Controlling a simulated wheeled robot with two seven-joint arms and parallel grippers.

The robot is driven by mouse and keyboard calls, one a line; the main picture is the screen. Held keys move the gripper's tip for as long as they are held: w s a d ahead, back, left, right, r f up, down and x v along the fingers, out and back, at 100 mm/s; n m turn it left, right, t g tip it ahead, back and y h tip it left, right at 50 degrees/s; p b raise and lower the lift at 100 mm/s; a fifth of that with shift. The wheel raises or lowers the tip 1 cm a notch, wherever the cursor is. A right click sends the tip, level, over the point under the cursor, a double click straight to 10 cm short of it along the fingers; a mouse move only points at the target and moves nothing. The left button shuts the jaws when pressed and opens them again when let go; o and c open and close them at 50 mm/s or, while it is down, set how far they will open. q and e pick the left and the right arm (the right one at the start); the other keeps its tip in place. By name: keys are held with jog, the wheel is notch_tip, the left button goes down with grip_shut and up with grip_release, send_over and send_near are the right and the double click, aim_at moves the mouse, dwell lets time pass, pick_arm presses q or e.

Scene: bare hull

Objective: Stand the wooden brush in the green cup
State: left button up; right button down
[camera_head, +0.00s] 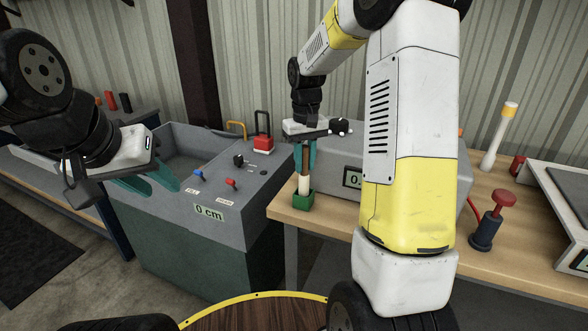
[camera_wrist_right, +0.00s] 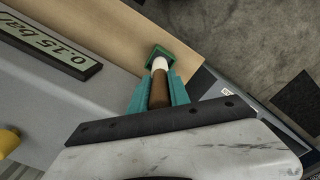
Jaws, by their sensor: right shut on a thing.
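The wooden brush (camera_head: 305,160) is upright, with a brown handle on top and a white lower end. My right gripper (camera_head: 306,152) is shut on its handle. The small square green cup (camera_head: 303,200) stands near the front left edge of the wooden table, directly under the brush. The white end meets the cup's opening; how deep it sits inside is hidden. In the right wrist view, the handle (camera_wrist_right: 159,92) is between the teal fingers and the white end lies against the green cup (camera_wrist_right: 173,51). My left gripper (camera_head: 152,183) is open and empty over the grey console.
A grey box with a display (camera_head: 352,179) stands right behind the cup. The grey console (camera_head: 215,185) with small levers is to the left. A red-topped post (camera_head: 488,225) and a white-and-yellow lamp (camera_head: 499,140) stand farther right on the wooden table (camera_head: 286,211).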

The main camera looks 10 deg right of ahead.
aim_at(305, 146)
jog(key=shift+f, duration=2.05)
jog(key=c, duration=1.2)
grip_release()
jog(key=shift+f, duration=0.15)
jog(key=shift+c, duration=0.2)
notch_tip(305, 146, up, 12)
jog(key=s+a+r+t+y, duration=0.1)
jog(key=s+r+t, duration=0.2)
jog(key=s, duration=0.9)
jog(key=s+a+r+m+t+y, duration=0.1)
jog(key=s+r+t, duration=0.2)
jog(key=s, duration=0.9)
jog(key=shift+m, duration=0.3)
